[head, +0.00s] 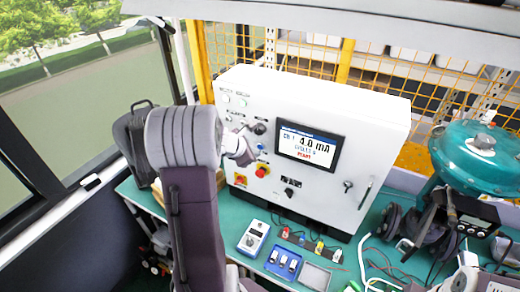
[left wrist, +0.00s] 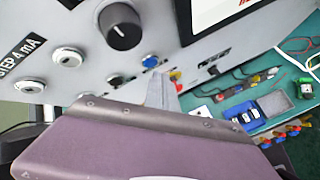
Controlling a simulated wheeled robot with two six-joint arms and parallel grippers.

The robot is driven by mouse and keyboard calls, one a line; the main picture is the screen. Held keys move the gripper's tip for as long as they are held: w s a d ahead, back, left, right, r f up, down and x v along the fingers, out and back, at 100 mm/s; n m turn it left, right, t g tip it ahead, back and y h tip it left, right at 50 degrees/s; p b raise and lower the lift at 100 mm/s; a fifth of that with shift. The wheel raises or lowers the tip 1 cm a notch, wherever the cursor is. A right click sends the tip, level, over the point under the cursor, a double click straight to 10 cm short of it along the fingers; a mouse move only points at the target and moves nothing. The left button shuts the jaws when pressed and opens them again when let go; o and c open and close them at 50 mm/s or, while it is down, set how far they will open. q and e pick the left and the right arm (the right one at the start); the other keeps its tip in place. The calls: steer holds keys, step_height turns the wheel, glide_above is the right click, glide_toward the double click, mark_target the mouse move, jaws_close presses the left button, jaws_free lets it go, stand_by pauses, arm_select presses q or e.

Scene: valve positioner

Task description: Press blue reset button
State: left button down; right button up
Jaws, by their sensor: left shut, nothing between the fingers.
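The blue reset button (head: 260,146) sits on the front of the white control box (head: 372,125), below a black knob (head: 259,128). In the left wrist view the blue button (left wrist: 150,61) shows clearly, with the large black knob (left wrist: 120,26) to its upper left. My left gripper (head: 248,150) is close to the panel, just left of the button in the head view. Its shut, empty grey fingers (left wrist: 160,88) point toward the panel, just below the button in the wrist view. Whether they touch it cannot be told. My right gripper is not seen.
The box's screen (head: 308,148) reads 4.0 mA. A red emergency stop (head: 262,171) lies below the button. A handheld meter (head: 253,238) and cables are on the green bench.

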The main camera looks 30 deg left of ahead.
arm_select(q)
steer(key=s, duration=0.1)
steer(key=s+b, duration=0.1)
steer(key=s, duration=0.3)
steer(key=shift+d, duration=0.3)
stand_by(0.8)
